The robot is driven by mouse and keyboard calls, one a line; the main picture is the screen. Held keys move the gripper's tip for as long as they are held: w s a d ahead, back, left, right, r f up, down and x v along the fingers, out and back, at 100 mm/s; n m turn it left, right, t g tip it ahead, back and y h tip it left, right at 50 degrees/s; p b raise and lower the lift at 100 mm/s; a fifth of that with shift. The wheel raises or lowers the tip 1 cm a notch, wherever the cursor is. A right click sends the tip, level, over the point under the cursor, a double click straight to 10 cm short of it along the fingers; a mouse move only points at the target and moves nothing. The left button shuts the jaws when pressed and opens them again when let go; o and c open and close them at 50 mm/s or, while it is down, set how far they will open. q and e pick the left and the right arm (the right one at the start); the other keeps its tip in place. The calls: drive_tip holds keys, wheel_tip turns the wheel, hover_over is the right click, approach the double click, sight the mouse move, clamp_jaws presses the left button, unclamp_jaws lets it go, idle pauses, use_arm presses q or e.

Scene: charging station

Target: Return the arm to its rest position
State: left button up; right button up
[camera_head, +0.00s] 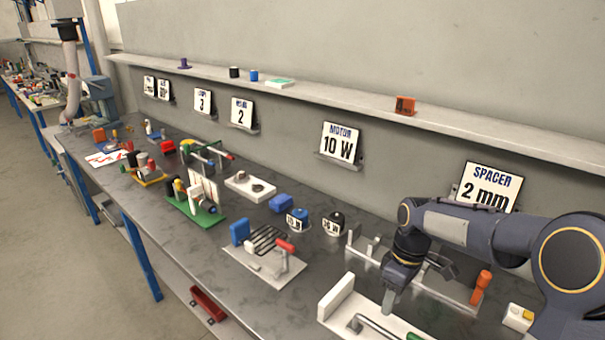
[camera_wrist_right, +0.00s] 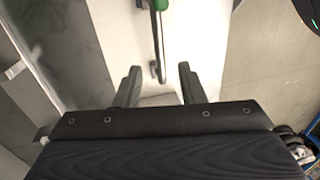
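My right arm comes in from the right in the head view, and its gripper (camera_head: 388,302) points down over the near edge of the bench, close above a white fixture (camera_head: 338,296) with a grey handle. In the right wrist view the two fingers of the right gripper (camera_wrist_right: 158,85) stand apart with nothing between their tips. Beyond them are the white fixture (camera_wrist_right: 115,40), its grey handle (camera_wrist_right: 158,55) and a green part at the handle's end. I cannot tell whether the fingers touch the fixture. My left gripper is not in view.
The dark bench (camera_head: 270,305) carries several fixtures and parts. An orange-handled tool (camera_head: 481,287) and a metal rack stand close by the right gripper. A wall shelf (camera_head: 340,100) and sign plates, such as "SPACER 2 mm" (camera_head: 487,187), are behind. The floor at left is clear.

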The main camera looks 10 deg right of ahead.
drive_tip(key=s+a+r+m+t+y, duration=0.1)
drive_tip(key=s+r+m+t, duration=0.1)
drive_tip(key=s+r, duration=0.25)
drive_tip(key=s+a+r+m+t, duration=0.2)
drive_tip(key=s+r+m, duration=0.1)
drive_tip(key=s, duration=0.3)
drive_tip(key=s+a+f+m+t+y, duration=0.1)
drive_tip(key=s+a+m+t, duration=0.2)
drive_tip(key=s, duration=0.7)
drive_tip(key=shift+a+f+m, duration=0.2)
drive_tip(key=shift+a+m, duration=0.35)
drive_tip(key=shift+m, duration=0.25)
